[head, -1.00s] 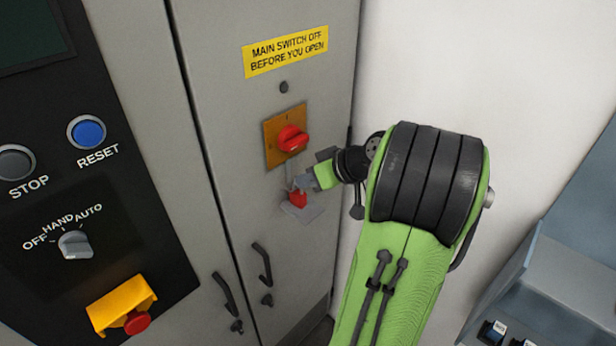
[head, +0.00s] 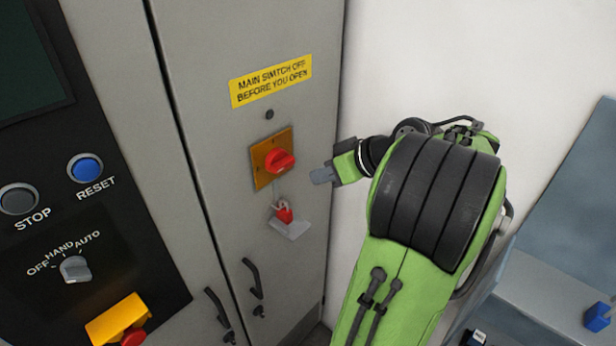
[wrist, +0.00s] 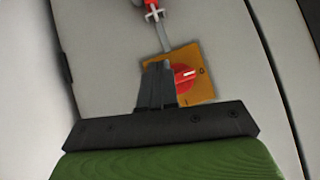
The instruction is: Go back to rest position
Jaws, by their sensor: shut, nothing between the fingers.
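My gripper (head: 322,175) is shut and empty, to the right of the main switch and apart from it in the head view. In the wrist view my gripper (wrist: 157,68) points toward the switch plate and covers part of it. The red rotary main switch (head: 281,161) sits on an orange-yellow plate (head: 262,178) on the grey cabinet door; the red knob also shows in the wrist view (wrist: 185,77). A red padlock (head: 284,215) hangs below the plate, with a grey tag (head: 290,229) under it.
The grey cabinet (head: 215,130) bears a yellow warning label (head: 271,81) and black door handles (head: 252,278). A control panel with a blue reset button (head: 85,168) and a mode selector (head: 76,269) is at left. A white wall (head: 420,60) and blue-grey equipment (head: 570,210) are at right.

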